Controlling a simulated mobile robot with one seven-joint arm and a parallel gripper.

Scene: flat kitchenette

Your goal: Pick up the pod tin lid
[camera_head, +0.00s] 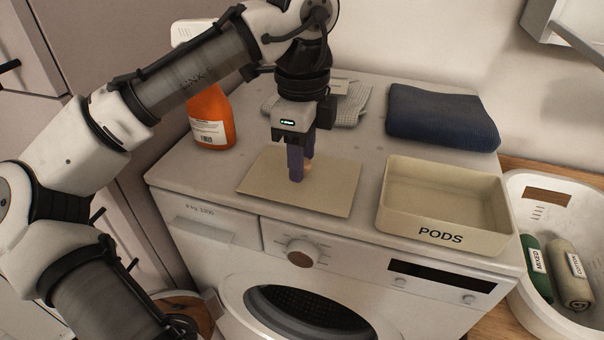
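The pod tin lid (333,190) is a flat beige panel lying on top of the washing machine. A small round wooden knob (308,167) shows near its middle. The open beige tin marked PODS (436,236) stands to its right, and its inside looks empty. My gripper (302,168) points down over the lid, its two purple fingers at the knob. The nearer finger partly hides the knob. I cannot tell whether the fingers grip the knob or stand apart around it.
An orange spray bottle (211,118) stands at the back left. A folded dark blue towel (441,116) and a grey checked cloth (349,104) lie at the back. A white basket (540,290) with labelled rolls is at the right.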

